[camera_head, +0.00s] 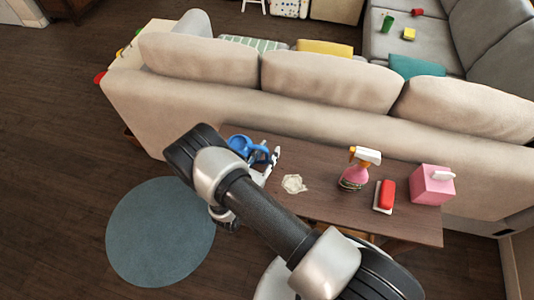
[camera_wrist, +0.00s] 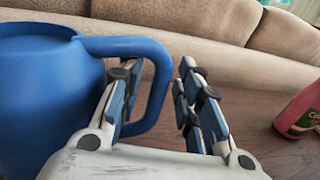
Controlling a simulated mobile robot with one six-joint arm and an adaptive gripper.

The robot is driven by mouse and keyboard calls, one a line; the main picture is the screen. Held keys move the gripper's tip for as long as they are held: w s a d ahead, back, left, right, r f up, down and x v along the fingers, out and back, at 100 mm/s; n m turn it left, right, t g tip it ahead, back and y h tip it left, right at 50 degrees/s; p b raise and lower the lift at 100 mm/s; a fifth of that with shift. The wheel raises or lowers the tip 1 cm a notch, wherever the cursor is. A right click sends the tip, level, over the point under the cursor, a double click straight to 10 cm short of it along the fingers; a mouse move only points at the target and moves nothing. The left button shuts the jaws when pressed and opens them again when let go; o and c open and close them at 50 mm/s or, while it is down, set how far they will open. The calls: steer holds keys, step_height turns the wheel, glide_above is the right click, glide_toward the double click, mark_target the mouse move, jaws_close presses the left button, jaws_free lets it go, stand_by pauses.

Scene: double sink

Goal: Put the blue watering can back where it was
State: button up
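The blue watering can (camera_head: 240,144) is at the left end of the brown wooden table, close to the sofa back. My arm partly hides it in the head view, and I cannot tell whether its base touches the table. In the wrist view the can's round body (camera_wrist: 45,95) fills the left side, with its handle looping right. My gripper (camera_head: 268,160) is beside the can on its right. In the wrist view my gripper (camera_wrist: 158,72) is open. The handle's upright part shows between the two fingers, with a gap to the right finger.
The table (camera_head: 325,209) also holds a crumpled whitish item (camera_head: 294,184), a pink spray bottle (camera_head: 354,174) with an orange-white head, a red sponge-like block (camera_head: 386,194) and a pink box (camera_head: 432,185). The beige sofa (camera_head: 300,112) stands right behind. A round blue-grey rug (camera_head: 160,235) lies left.

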steer(key=shift+r, duration=0.15)
steer(key=p+v, duration=0.2)
steer(key=v, duration=1)
steer(key=d+r+m+g+h, duration=0.1)
steer(key=d+r+m+g, duration=0.6)
steer(key=r, duration=0.4)
steer(key=d+r+m+g+h, duration=0.1)
steer(key=d+r+m+g, duration=0.45)
steer(key=r+m, duration=0.4)
steer(key=s+d+r+m+t+y, duration=0.2)
steer(key=s+d+r+m+y, duration=0.1)
steer(key=s+r+m+y, duration=0.8)
steer(key=s+r+m, duration=0.1)
steer(key=s+r, duration=0.3)
steer(key=r, duration=0.2)
steer(key=shift+r+m+y, duration=0.35)
steer(key=shift+y, duration=0.05)
